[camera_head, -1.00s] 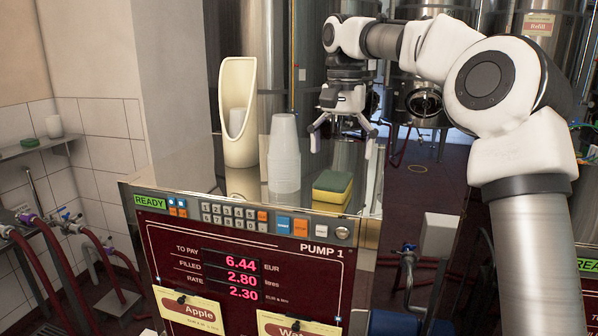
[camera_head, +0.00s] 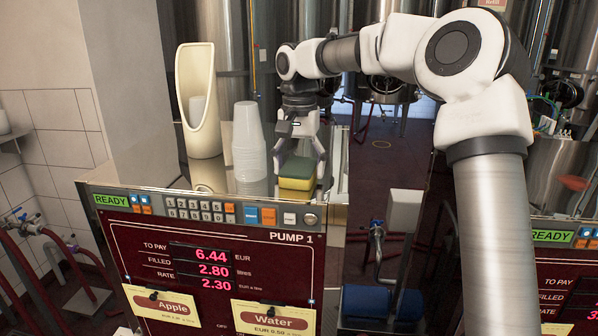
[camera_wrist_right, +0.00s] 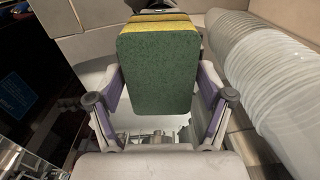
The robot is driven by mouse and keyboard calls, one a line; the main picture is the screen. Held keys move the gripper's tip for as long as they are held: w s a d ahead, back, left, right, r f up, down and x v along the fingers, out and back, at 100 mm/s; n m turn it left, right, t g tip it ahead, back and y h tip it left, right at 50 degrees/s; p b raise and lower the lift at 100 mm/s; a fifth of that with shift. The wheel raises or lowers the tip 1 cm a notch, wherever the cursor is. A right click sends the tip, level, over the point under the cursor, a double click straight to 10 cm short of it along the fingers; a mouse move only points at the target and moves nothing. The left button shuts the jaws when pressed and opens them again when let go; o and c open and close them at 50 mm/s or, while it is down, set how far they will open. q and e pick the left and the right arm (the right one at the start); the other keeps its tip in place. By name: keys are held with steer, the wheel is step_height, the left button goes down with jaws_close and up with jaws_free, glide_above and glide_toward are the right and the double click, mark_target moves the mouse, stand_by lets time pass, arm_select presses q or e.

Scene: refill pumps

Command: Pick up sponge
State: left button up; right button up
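The sponge (camera_head: 296,183), green on top and yellow below, lies on the steel top of the pump (camera_head: 222,184), right of the stacked cups. My right gripper (camera_head: 300,172) is low over it, with a finger on each side of the sponge. In the right wrist view the green face of the sponge (camera_wrist_right: 158,72) fills the space between the purple-padded fingers (camera_wrist_right: 160,82). The fingers are very close to its sides, and I see no clear squeeze. The fingertips are partly hidden. My left gripper is not in view.
A stack of clear cups (camera_head: 248,145) stands close to the left of the sponge; it also shows in the right wrist view (camera_wrist_right: 270,80). A cream scoop-shaped holder (camera_head: 197,110) stands further left. The pump top's right edge is near the sponge.

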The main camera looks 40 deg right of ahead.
mark_target(309, 163)
steer(key=shift+s+r, duration=0.1)
steer(key=shift+s, duration=0.15)
steer(key=shift+c, duration=1.1)
steer(key=shift+w, duration=0.25)
steer(key=shift+c, duration=0.3)
steer(key=shift+w+r+b, duration=0.15)
steer(key=shift+r+b, duration=0.35)
steer(key=shift+r, duration=0.1)
steer(key=shift+s+d+r+b, duration=0.2)
steer(key=shift+d+r+b, duration=0.2)
steer(key=shift+d+r, duration=0.15)
steer(key=shift+s+d+r+b, duration=0.2)
steer(key=shift+d+r+b, duration=0.15)
steer(key=shift+d+r, duration=0.2)
steer(key=s+d+r+b, duration=0.1)
steer(key=s+d, duration=0.2)
steer(key=d, duration=1)
steer(key=shift+s+d+r, duration=0.15)
steer(key=shift+s+r, duration=0.05)
steer(key=shift+s, duration=0.2)
